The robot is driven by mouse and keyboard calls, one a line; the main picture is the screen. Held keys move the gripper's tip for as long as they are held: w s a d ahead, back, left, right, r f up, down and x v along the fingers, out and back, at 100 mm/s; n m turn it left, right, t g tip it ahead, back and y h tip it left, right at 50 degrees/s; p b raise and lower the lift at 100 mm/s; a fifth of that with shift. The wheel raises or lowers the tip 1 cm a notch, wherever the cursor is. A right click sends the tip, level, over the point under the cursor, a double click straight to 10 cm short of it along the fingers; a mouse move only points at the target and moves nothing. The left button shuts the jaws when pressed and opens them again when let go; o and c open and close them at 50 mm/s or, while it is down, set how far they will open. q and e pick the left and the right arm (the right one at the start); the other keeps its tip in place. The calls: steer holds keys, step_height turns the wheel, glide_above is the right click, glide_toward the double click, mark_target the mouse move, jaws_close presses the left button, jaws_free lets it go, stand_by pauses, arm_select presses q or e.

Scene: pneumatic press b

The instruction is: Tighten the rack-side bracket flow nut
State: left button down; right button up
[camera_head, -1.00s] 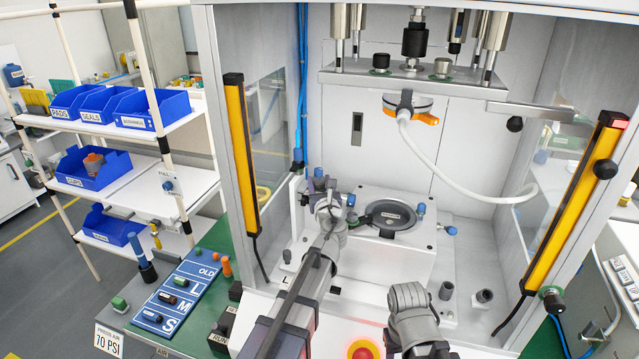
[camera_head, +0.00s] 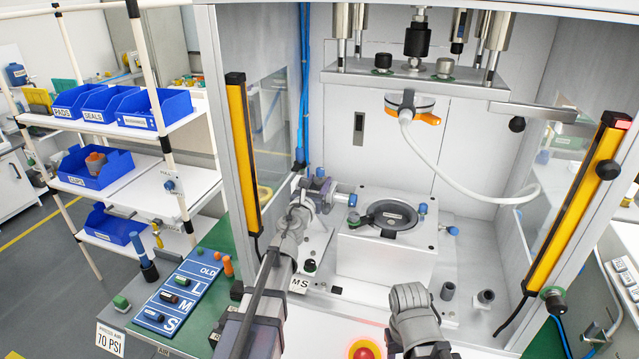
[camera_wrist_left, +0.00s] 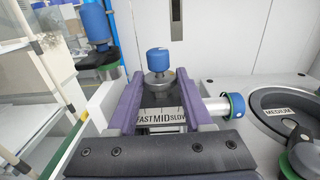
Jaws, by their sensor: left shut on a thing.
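The flow nut (camera_wrist_left: 159,84) is a grey round collar under a blue knob (camera_wrist_left: 158,60) on the bracket. The purple fingers of my left gripper (camera_wrist_left: 158,78) stand on either side of it and are shut on it. A scale plate (camera_wrist_left: 160,114) marked FAST, MID and SLOW lies between the fingers, on the near side of the nut. In the head view my left gripper (camera_head: 318,192) is at the left of the press bed, and its fingers and wrist partly hide the bracket. My right arm shows at the lower middle, but its gripper cannot be made out.
A white block with a round dark fixture (camera_head: 392,214) stands right of the gripper. A silver fitting with a blue end (camera_wrist_left: 222,106) sits close to the right finger. Yellow light curtains (camera_head: 243,160) flank the opening. A rack with blue bins (camera_head: 95,168) stands at left.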

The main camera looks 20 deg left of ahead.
arm_select(q)
steer(key=shift+a+m+h, duration=0.1)
steer(key=shift+m+h, duration=0.5)
steer(key=shift+h, duration=0.3)
steer(key=shift+c, duration=1.5)
jaws_free()
steer(key=s+a, duration=0.1)
steer(key=s, duration=0.6)
steer(key=shift+s, duration=0.35)
steer(key=shift+c, duration=0.3)
